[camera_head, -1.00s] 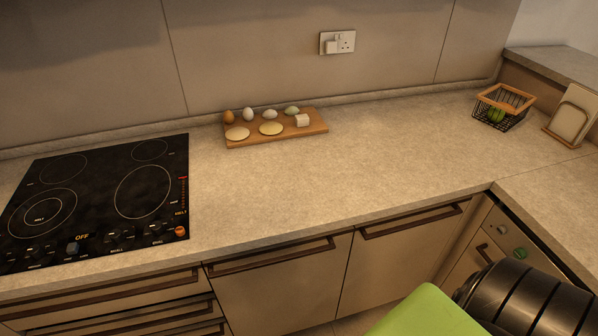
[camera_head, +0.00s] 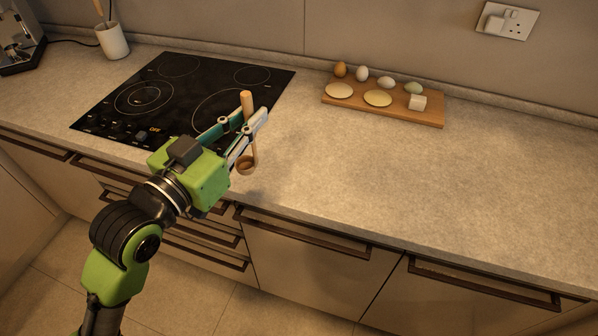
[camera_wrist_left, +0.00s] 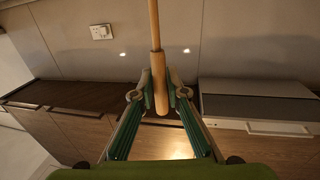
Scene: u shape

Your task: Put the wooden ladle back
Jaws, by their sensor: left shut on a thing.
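The wooden ladle (camera_head: 247,162) is held upright in my left gripper (camera_head: 245,122), its handle end above the fingers and its bowl below them. In the head view it overlaps the counter's front part, right of the hob. The left wrist view shows the ladle's handle (camera_wrist_left: 160,88) between the two fingers. A white utensil crock (camera_head: 113,41) stands at the back left of the counter with a wooden handle sticking out of it. My right gripper is in neither view.
A black hob (camera_head: 178,98) lies between the crock and the gripper. A wooden board (camera_head: 400,111) with several eggs, two pale round pieces and a white cube is at the back right. A coffee-machine-like appliance (camera_head: 18,38) stands far left. Counter at right is clear.

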